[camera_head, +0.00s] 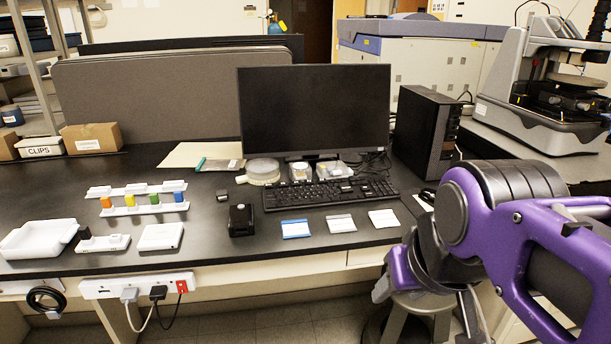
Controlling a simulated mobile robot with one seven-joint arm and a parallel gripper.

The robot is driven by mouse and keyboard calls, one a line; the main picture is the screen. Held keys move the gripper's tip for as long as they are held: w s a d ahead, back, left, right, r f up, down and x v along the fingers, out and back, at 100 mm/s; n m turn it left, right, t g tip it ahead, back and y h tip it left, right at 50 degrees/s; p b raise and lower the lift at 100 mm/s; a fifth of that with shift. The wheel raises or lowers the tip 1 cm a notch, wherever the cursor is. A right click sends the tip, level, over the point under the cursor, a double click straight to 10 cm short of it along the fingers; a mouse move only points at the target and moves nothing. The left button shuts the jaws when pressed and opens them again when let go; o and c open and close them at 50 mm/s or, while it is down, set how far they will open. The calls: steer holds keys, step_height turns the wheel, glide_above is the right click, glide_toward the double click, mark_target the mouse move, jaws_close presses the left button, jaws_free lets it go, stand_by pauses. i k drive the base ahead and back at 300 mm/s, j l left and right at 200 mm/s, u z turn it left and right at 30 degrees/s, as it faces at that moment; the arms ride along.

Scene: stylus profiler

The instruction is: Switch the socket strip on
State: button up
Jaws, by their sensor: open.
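The white socket strip (137,286) is fixed along the front edge of the bench at the lower left. A grey plug and a black plug sit in it with their cords hanging down. A small red switch (181,286) is at its right end; its on or off position is too small to tell. My purple arm comes in from the right. My gripper (425,295) is at the lower right in front of the bench edge, open and apart from the strip, well to its right. Its fingers are partly hidden by the arm and cut by the frame's lower edge.
A coiled black cable (46,300) hangs left of the strip. A white tray (40,238), small white boxes and a black device (241,219) stand near the bench's front edge. A stool (408,318) stands below my gripper. The space before the bench between strip and gripper looks clear.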

mark_target(181, 284)
steer(key=u, duration=1.5)
